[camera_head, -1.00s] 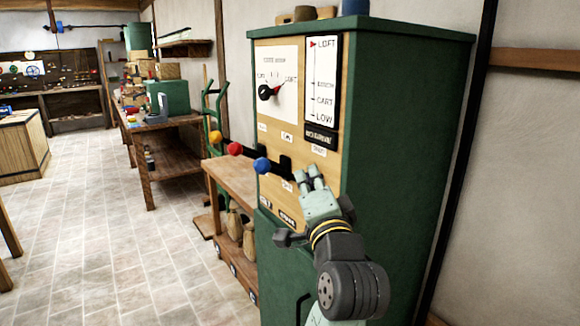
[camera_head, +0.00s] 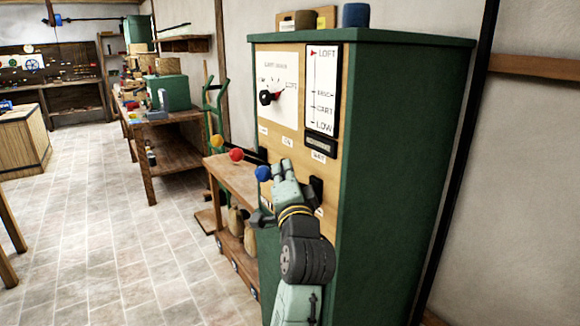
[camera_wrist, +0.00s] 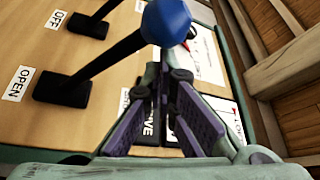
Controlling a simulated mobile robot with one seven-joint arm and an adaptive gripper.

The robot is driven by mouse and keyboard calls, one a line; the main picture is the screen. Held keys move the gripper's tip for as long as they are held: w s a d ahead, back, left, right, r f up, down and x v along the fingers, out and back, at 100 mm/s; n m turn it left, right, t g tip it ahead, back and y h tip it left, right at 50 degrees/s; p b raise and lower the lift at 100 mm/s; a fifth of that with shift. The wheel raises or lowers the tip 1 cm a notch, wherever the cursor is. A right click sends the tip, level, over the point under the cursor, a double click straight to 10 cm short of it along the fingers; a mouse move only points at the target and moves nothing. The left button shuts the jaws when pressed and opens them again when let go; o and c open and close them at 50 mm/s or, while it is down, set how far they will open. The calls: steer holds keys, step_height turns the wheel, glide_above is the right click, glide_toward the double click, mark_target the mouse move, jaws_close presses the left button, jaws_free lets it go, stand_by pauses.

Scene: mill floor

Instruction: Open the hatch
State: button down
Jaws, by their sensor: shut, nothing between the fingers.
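A lever with a blue ball knob (camera_head: 263,173) sticks out from the wooden panel of a green cabinet (camera_head: 400,150). In the wrist view the blue knob (camera_wrist: 166,22) is on a black rod, whose base sits beside a label reading OPEN (camera_wrist: 18,83). My gripper (camera_head: 284,166) is shut and empty, just right of the blue knob in the head view. In the wrist view its fingertips (camera_wrist: 165,75) are close by the knob; I cannot tell whether they touch it. No hatch door can be made out.
Levers with a red knob (camera_head: 236,154) and a yellow knob (camera_head: 216,142) stand farther along the panel. A dial (camera_head: 270,96) and a LOFT-to-LOW scale (camera_head: 322,88) are above. A wooden bench (camera_head: 232,178) is beyond the cabinet.

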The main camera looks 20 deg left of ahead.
steer(key=shift+f, duration=0.1)
step_height(320, 180, down, 15)
steer(key=s+a+n+g+y+b, duration=0.1)
steer(key=n+y+b, duration=0.6)
steer(key=n+b, duration=0.8)
steer(key=shift+s+a+g+y+b, duration=0.25)
steer(key=shift+s+g+y+b, duration=0.25)
steer(key=shift+b, duration=3.6)
steer(key=shift+w, duration=0.15)
